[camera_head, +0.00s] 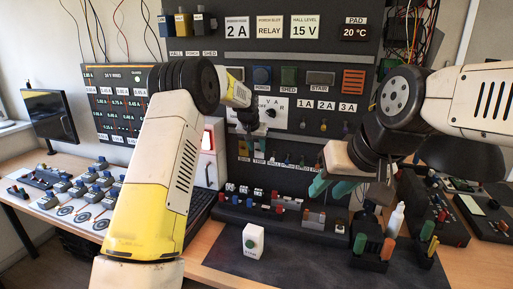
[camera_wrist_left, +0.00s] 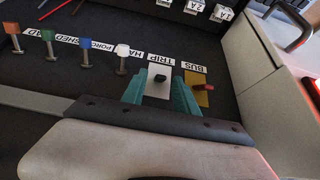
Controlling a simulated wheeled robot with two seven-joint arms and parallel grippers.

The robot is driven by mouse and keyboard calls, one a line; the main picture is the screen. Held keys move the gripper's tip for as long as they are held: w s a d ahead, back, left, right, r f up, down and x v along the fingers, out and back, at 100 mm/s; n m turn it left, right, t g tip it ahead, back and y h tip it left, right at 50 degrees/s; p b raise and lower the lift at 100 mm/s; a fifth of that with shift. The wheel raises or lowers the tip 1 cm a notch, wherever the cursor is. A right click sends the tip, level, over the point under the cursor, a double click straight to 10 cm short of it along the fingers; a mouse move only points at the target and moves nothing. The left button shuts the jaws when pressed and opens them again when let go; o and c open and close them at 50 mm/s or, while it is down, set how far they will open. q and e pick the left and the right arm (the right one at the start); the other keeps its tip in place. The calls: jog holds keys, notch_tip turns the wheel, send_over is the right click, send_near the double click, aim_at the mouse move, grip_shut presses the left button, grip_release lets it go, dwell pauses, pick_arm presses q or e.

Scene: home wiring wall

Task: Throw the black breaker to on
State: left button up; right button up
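I cannot tell how far the fingertips are from the panel. In the head view my left gripper (camera_head: 251,140) is small and dark in front of the panel, and the breaker cannot be made out. My right gripper (camera_head: 333,187) is open and empty in front of the panel's lower right.
A red lever (camera_wrist_left: 205,87) on a yellow plate labelled BUS sits right beside the breaker. White (camera_wrist_left: 122,52), blue (camera_wrist_left: 85,47), green (camera_wrist_left: 49,38) and orange (camera_wrist_left: 12,30) levers line up to its left. A white box (camera_head: 253,242) stands on the dark mat.

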pick_arm(q)
jog(key=v, duration=0.7)
jog(key=shift+s+r, duration=0.15)
jog(key=shift+r, duration=0.25)
jog(key=shift+a, duration=0.1)
jog(key=s+a+r+n, duration=0.1)
jog(key=s+a+r, duration=0.4)
jog(key=s, duration=0.5)
jog(key=s+a+r, duration=0.4)
jog(key=s+r, duration=0.2)
jog(key=s, duration=0.4)
jog(key=s+a+f+n, duration=0.1)
jog(key=s+a+f, duration=0.1)
jog(key=s, duration=1)
jog(key=s+a+f+n, duration=0.1)
jog(key=s+a+f, duration=0.1)
jog(key=s, duration=1)
jog(key=shift+s+f, duration=0.3)
jog(key=shift+f, duration=0.1)
